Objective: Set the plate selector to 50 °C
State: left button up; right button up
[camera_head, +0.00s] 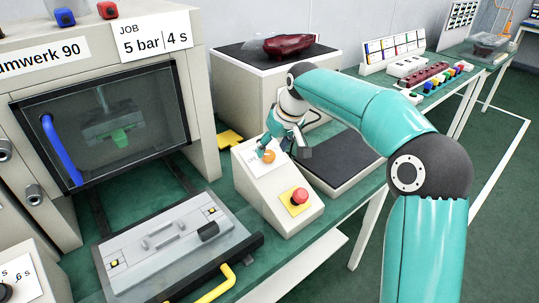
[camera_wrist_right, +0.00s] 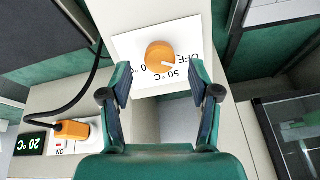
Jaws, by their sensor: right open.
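The plate selector, an orange round knob (camera_wrist_right: 160,55), sits on a white label with "OFF", "50 °C" and a partly hidden third marking. Its white pointer line points toward the right, near "OFF" and "50 °C"; I cannot tell exactly which it meets. In the head view the knob (camera_head: 268,156) is on the sloped face of a beige control box (camera_head: 252,183). My right gripper (camera_wrist_right: 160,92) is open, its fingers apart on both sides of the knob in the wrist view; contact is not visible. It also shows above the box in the head view (camera_head: 283,153). My left gripper is out of view.
A red button on yellow (camera_head: 299,197) is on the same box. A dark flat plate (camera_head: 345,165) lies to its right. A grey fixture with a yellow handle (camera_head: 215,285) stands in front.

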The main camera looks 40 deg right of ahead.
aim_at(269, 157)
jog(key=shift+x, duration=1.45)
jog(key=shift+c, duration=0.2)
jog(key=c, duration=1.1)
jog(key=shift+a, duration=0.1)
